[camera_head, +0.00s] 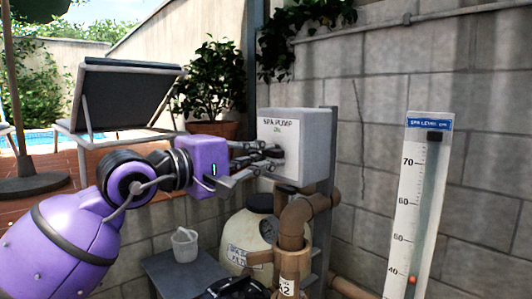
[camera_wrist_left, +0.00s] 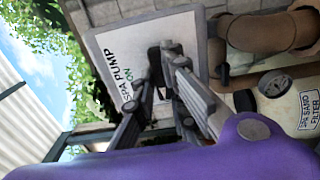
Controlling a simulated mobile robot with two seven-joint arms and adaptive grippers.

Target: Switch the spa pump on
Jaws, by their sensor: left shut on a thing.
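The spa pump switch box (camera_head: 310,140) is a pale grey box on a post by the block wall, lettered "SPA PUMP" with a small green word below that looks like "ON". It also shows in the left wrist view (camera_wrist_left: 112,47), turned on its side. My left gripper (camera_head: 273,157) is at the box's front face, its fingers shut on a dark switch knob (camera_wrist_left: 154,54). The fingers hide most of the knob, so I cannot tell its setting.
Below the box stand brown pipes (camera_head: 292,240) and a cream sand filter (camera_head: 246,232). A small grey table (camera_head: 165,272) holds a white bucket (camera_head: 185,245). A spa level gauge (camera_head: 405,205) is at the right. A lounger (camera_head: 120,95) and potted plant (camera_head: 212,90) are behind.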

